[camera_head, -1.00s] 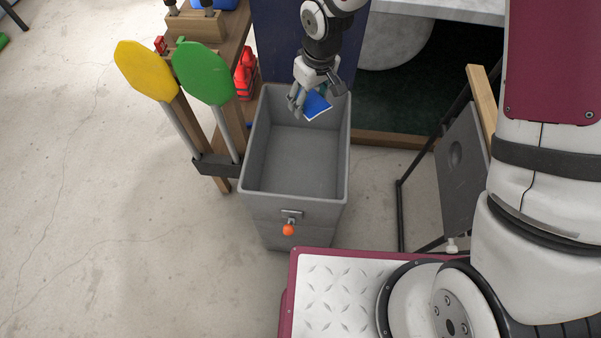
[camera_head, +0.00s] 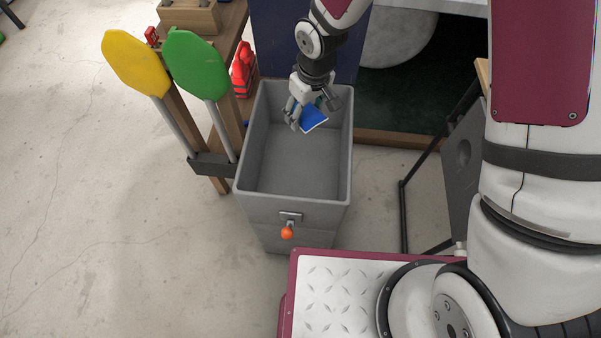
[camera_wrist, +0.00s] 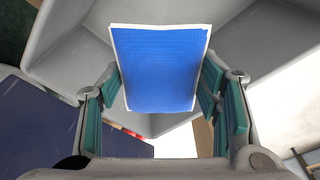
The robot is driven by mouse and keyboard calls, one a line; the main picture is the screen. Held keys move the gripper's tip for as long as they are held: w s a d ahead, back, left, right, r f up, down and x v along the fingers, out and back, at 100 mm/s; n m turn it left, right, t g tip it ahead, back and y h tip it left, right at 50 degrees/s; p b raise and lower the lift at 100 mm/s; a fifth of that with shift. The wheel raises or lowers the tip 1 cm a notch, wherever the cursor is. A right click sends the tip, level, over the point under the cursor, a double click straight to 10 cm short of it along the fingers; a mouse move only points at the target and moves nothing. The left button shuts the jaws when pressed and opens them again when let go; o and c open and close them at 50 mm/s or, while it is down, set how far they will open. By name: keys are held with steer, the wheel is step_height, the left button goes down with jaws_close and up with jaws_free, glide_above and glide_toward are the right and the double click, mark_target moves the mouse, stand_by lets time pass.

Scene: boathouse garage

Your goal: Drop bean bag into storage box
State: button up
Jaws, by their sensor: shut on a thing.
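The bean bag (camera_head: 313,118) is a flat blue square with a pale edge. It also shows in the wrist view (camera_wrist: 158,68), between the teal finger pads. My gripper (camera_head: 309,112) is shut on it. It also shows in the wrist view (camera_wrist: 165,105). The storage box (camera_head: 243,150) is a grey, open-topped bin with an orange-tipped latch on its front. My gripper and the bean bag are over the far part of its opening. I cannot tell exactly how high they are relative to the rim. The visible floor of the box is bare.
A yellow paddle (camera_head: 136,62) and a green paddle (camera_head: 198,64) stand in a holder at the box's left. A wooden bench (camera_head: 230,30) and a red object (camera_head: 244,70) are behind them. A dark folding frame (camera_head: 462,160) stands to the right. Concrete floor at left is clear.

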steer(key=o, duration=1.4)
steer(key=r, duration=0.4)
steer(key=s+r, duration=0.1)
steer(key=r, duration=0.3)
steer(key=d+r, duration=0.1)
steer(key=r, duration=0.3)
steer(key=shift+s+d, duration=0.1)
steer(key=shift+s, duration=0.05)
